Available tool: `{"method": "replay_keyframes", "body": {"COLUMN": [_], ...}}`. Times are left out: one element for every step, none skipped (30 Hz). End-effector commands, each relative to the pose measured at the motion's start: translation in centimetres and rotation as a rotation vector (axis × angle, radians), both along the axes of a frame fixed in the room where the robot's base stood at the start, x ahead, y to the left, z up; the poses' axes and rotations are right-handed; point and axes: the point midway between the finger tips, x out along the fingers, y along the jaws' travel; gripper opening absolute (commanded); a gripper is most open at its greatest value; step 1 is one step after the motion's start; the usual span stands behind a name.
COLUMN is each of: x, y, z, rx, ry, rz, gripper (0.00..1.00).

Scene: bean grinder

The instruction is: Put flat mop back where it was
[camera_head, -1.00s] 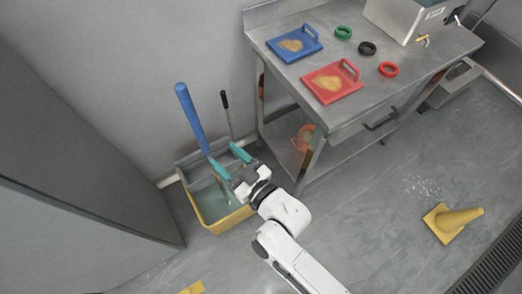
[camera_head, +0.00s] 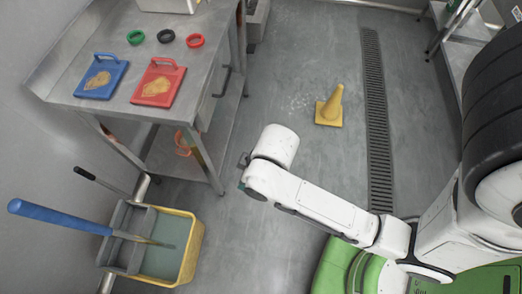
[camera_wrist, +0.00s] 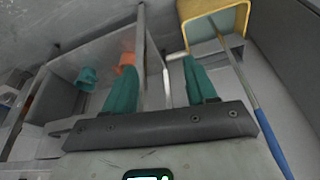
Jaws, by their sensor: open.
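A blue-handled mop (camera_head: 60,216) leans in a yellow bucket (camera_head: 190,262), its lower end inside the bucket. A thin black-handled tool (camera_head: 100,182) stands behind it. Both handles tilt up to the left, and I cannot make out a mop head. In the wrist view the blue handle (camera_wrist: 270,138) runs down right from the yellow bucket (camera_wrist: 240,14). My gripper (camera_wrist: 158,64) is open, its two teal fingers apart with nothing between them. In the head view it is mostly hidden behind my arm, to the right of the bucket and clear of both handles.
A steel table (camera_head: 112,32) holds a blue board (camera_head: 101,88), a red board (camera_head: 150,92) and several rings. An orange item (camera_head: 184,143) is on its lower shelf. A yellow cone (camera_head: 329,112) stands on open floor beside a drain grate (camera_head: 376,120).

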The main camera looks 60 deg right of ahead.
Motion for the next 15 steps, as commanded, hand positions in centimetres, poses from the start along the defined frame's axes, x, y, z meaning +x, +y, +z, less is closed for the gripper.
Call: {"method": "replay_keyframes", "body": {"x": [-1.9,-2.8,-3.9,-4.7,-5.3,-5.9,-6.2,-6.4,-6.6,-6.7,-6.7,-6.7,-6.7,-6.7,-6.7], "y": [-1.1,-1.6,-2.1,-2.4,-2.7,-2.9,-3.0,-3.1,-3.1,-3.2,-3.2,-3.2,-3.2,-3.2,-3.2], "z": [0.3,0.5,0.8,0.9,1.0,1.2,1.3,1.3,1.4,1.4,1.4,1.4,1.4,1.4,1.4], "rx": [-0.014,-0.020,-0.027,-0.031,-0.035,-0.039,-0.040,-0.042,-0.043,-0.043,-0.044,-0.044,-0.044,-0.044,-0.043], "ry": [0.062,0.095,0.133,0.158,0.179,0.199,0.210,0.219,0.226,0.228,0.229,0.229,0.229,0.229,0.228], "rz": [-0.042,-0.062,-0.086,-0.102,-0.113,-0.126,-0.133,-0.137,-0.141,-0.142,-0.142,-0.142,-0.142,-0.141,-0.141], "gripper": [0.56,0.56,0.56,0.56,0.56,0.56,0.56,0.56,0.56,0.56,0.56,0.56,0.56,0.56,0.56]}}
